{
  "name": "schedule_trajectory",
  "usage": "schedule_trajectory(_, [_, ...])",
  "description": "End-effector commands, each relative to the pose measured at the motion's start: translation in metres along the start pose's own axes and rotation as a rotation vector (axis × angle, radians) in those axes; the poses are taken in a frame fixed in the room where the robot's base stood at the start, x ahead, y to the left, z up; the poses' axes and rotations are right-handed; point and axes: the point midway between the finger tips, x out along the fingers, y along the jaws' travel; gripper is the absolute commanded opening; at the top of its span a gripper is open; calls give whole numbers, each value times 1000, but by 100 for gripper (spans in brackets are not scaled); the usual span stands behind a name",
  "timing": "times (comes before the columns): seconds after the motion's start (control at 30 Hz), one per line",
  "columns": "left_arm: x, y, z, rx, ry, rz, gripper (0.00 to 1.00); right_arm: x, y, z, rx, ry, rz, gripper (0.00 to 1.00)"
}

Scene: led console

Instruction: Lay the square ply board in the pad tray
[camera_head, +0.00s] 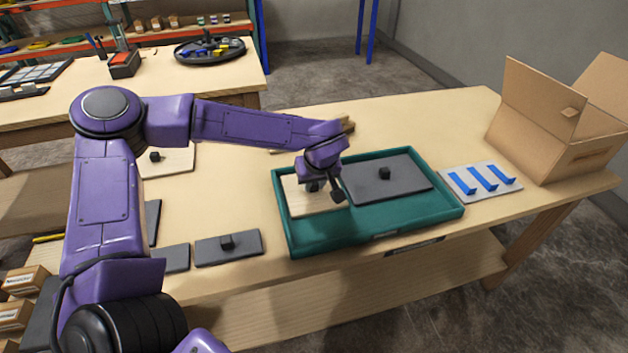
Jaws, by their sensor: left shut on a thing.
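The teal pad tray (372,226) lies on the wooden table. A square ply board (314,204) is at the tray's left end, inside its rim as seen from here. My left gripper (325,190) is over this board and shut on its dark knob, which the fingers partly hide. I cannot tell whether the board rests on the tray floor or hangs just above it. A dark grey board (405,178) with a black knob lies in the tray's back right part. My right gripper does not show.
Another ply board (178,159) lies left of the tray, partly behind my arm. A grey board (228,250) lies at the front left. A white plate with blue strips (480,184) and an open cardboard box (560,140) stand to the right. A wooden piece (347,126) lies behind the tray.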

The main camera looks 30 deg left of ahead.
Motion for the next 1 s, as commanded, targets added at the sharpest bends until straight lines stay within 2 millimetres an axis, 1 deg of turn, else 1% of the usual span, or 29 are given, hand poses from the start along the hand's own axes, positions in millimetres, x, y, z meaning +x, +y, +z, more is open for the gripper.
schedule_trajectory(0.03, [0, 0, 0, 1, 0, 0, 36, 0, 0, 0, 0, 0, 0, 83])
schedule_trajectory(0.07, [0, 0, 0, 0, 0, 0, 46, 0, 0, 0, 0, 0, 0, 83])
schedule_trajectory(0.1, [0, 0, 0, 0, 0, 0, 52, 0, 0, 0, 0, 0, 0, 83])
schedule_trajectory(0.37, [0, 0, 0, 0, 0, 0, 52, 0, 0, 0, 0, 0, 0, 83])
schedule_trajectory(0.43, [-4, 0, -2, 0, 1, 1, 52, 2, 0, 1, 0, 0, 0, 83])
schedule_trajectory(0.57, [-30, 1, -3, 0, 4, 4, 52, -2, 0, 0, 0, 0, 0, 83])
schedule_trajectory(0.7, [-69, 1, -2, 1, 5, 4, 52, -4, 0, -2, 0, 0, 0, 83])
schedule_trajectory(0.8, [-92, 0, -2, 0, 5, 3, 52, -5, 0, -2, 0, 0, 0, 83])
schedule_trajectory(0.9, [-110, 0, -2, 0, 3, 2, 52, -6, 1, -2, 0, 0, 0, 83])
schedule_trajectory(1.0, [-120, 0, -2, 0, 2, 0, 52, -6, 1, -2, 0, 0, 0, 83])
